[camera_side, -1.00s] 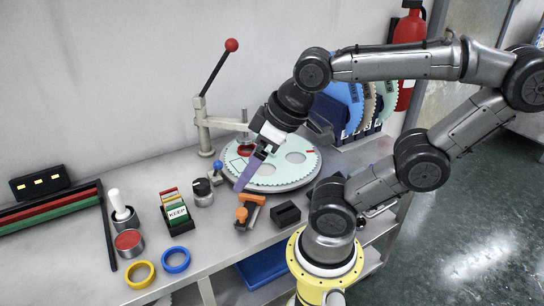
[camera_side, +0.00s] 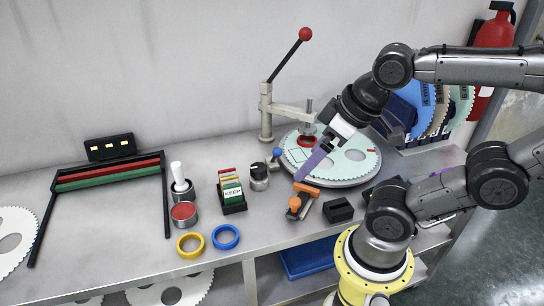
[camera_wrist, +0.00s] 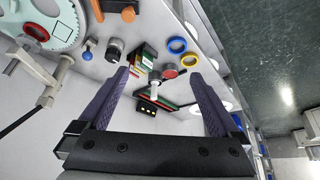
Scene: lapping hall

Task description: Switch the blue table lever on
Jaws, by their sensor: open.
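The blue table lever (camera_side: 276,153) is a small blue-knobbed stick on the bench, beside a black-topped metal dial and left of the big round toothed plate. Its knob and short stem also show in the wrist view (camera_wrist: 88,52), left of the fingers. I cannot tell its on or off position. My gripper (camera_side: 305,182) has purple fingers pointing down over the bench, right of the blue lever and near an orange handle, apart from the lever. In the wrist view the two fingers (camera_wrist: 158,76) are spread wide with nothing between them.
The toothed plate (camera_side: 353,165) lies under a lever press (camera_side: 266,112) with a red ball. An orange-handled clamp (camera_side: 294,206) and black block (camera_side: 338,210) stand near the front edge. The black-topped dial (camera_side: 259,178) and KEEP card box (camera_side: 232,196) stand left.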

